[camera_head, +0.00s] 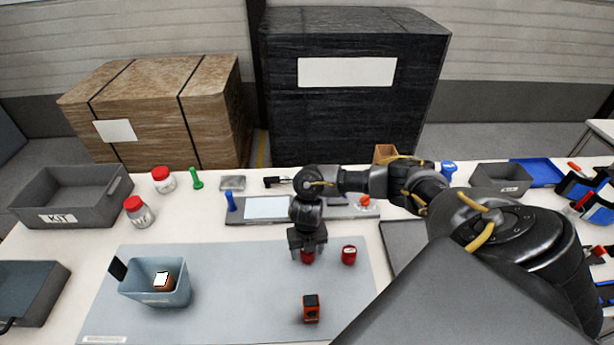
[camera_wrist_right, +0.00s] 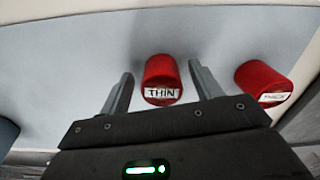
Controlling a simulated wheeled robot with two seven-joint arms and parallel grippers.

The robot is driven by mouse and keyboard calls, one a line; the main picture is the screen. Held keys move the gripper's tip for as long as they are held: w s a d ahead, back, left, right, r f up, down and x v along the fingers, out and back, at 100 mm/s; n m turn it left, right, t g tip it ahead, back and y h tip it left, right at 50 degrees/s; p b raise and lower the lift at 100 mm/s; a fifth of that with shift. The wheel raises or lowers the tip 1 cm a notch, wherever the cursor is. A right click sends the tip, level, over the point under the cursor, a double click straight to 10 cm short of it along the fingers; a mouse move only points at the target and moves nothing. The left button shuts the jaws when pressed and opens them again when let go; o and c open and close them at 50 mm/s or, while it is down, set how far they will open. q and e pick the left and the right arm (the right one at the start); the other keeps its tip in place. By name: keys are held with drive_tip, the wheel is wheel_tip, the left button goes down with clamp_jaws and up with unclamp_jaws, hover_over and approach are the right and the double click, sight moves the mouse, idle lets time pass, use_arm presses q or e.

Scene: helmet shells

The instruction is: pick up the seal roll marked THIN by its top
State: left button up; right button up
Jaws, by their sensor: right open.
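The red seal roll marked THIN (camera_wrist_right: 161,78) stands on the grey-blue mat (camera_head: 240,310). It also shows in the head view (camera_head: 307,257), its upper part covered by my gripper. My right gripper (camera_head: 307,245) is over it and open; in the right wrist view its fingers (camera_wrist_right: 158,92) lie on either side of the roll, with gaps visible. A second red roll (camera_head: 349,255) stands to the right; its label in the right wrist view (camera_wrist_right: 270,84) is hard to read. My left gripper is not in view.
A blue bin (camera_head: 140,291) holding an orange-black item stands left on the mat. An orange-black block (camera_head: 311,308) lies in front of the gripper. A KIT tray (camera_head: 95,212) is at the left. The mat between bin and rolls is clear.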

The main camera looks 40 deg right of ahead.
drive_tip(key=shift+s+r, duration=0.1)
drive_tip(key=shift+s, duration=0.05)
drive_tip(key=shift+c, duration=1.8)
drive_tip(key=c, duration=0.5)
drive_tip(key=shift+c, duration=0.9)
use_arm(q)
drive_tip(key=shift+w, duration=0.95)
